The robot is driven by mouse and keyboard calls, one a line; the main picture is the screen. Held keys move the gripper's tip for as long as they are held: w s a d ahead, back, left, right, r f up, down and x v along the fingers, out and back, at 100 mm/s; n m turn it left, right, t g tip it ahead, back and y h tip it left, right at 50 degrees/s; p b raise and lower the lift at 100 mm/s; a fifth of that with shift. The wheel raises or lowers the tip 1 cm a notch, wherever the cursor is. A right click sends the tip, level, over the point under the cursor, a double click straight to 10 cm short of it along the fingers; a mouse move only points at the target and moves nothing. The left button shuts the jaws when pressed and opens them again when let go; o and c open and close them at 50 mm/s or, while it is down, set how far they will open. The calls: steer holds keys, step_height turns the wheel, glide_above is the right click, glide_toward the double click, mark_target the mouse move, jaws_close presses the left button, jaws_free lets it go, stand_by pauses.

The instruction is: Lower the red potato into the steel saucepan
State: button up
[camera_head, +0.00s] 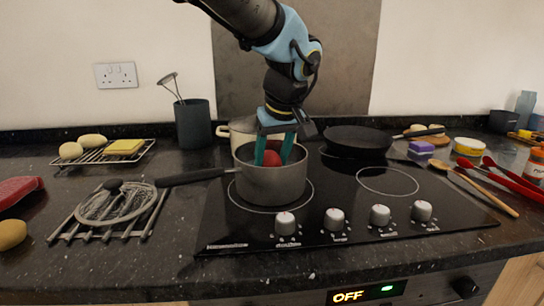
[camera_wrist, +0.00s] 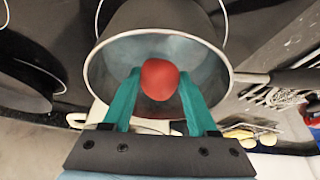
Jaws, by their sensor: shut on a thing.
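The red potato (camera_wrist: 160,79) is between the two teal fingers of my gripper (camera_wrist: 160,88) in the wrist view, and it also shows in the head view (camera_head: 272,158). My gripper (camera_head: 274,158) is shut on it and points down. The steel saucepan (camera_head: 270,186) stands on the front left ring of the hob, with its dark handle to the left. The fingertips and the potato are within the pan's opening, partly hidden by its near wall. In the wrist view the saucepan (camera_wrist: 98,70) rim surrounds the potato. I cannot tell whether the potato touches the bottom.
A cream pot (camera_head: 238,128) stands close behind the saucepan. A black frying pan (camera_head: 357,141) is at the back right of the hob (camera_head: 345,215). A wire rack with a strainer (camera_head: 112,205) lies to the left. Wooden and red spoons (camera_head: 480,187) lie at the right.

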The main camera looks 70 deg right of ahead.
steer(key=shift+f+b, duration=1.6)
steer(key=shift+f, duration=0.6)
stand_by(0.9)
steer(key=o, duration=1.5)
steer(key=shift+r, duration=0.1)
steer(key=v, duration=1)
steer(key=shift+s+a+r+b, duration=0.1)
steer(key=shift+r+b, duration=0.2)
steer(key=shift+b, duration=0.1)
